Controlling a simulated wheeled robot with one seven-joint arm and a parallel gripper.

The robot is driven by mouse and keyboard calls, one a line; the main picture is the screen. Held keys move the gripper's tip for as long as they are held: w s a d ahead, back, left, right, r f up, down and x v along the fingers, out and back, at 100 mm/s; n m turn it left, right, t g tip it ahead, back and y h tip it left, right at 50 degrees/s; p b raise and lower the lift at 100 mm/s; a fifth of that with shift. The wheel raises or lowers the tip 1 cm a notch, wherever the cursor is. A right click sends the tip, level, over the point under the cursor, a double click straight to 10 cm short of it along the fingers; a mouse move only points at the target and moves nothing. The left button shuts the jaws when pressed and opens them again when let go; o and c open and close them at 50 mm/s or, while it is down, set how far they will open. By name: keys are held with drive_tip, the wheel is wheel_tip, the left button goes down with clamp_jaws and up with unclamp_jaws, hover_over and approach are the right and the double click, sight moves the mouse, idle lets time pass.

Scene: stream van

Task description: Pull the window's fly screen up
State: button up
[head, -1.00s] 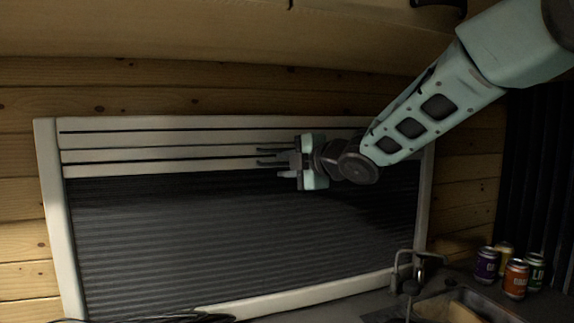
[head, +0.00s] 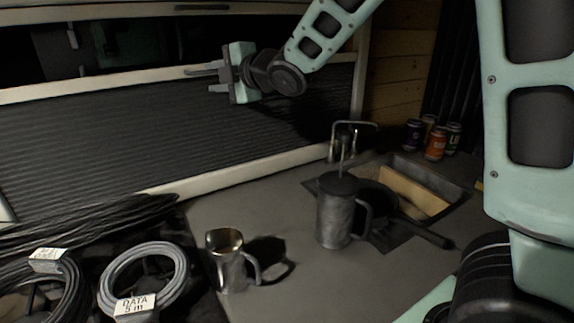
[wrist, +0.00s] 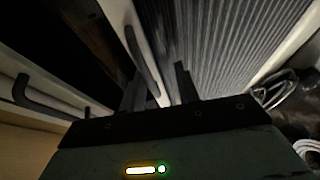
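The window has a dark pleated screen (head: 170,135) in its lower part, topped by a pale bar (head: 120,85). Above the bar is a dark opening (head: 120,45), and another pale bar (head: 130,12) runs along the top. I cannot tell which piece is the fly screen. My gripper (head: 211,79) is at the lower bar, its fingers apart. A dark hooked handle (wrist: 28,95) shows on the other bar at left.
Below the window, the counter holds a metal mug (head: 232,270), a lidded metal pot (head: 335,215), a sink (head: 455,195) with a tap (head: 345,140), and several cans (head: 436,143). Coiled cables (head: 145,270) lie at lower left.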

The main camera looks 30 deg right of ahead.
drive_tip(key=b, duration=0.3)
approach(206, 108)
drive_tip(key=x, duration=0.4)
drive_tip(key=shift+w, duration=0.2)
drive_tip(key=b+v, duration=0.1)
drive_tip(key=v, duration=1.1)
drive_tip(key=d+f+m+g+h+p, duration=0.4)
drive_tip(key=d+f+m+g+h, duration=0.2)
drive_tip(key=f+m, duration=0.6)
drive_tip(key=shift+d+m+g, duration=0.15)
drive_tip(key=shift+m+g, duration=0.25)
drive_tip(key=shift+g, duration=0.6)
drive_tip(key=shift+f, duration=0.15)
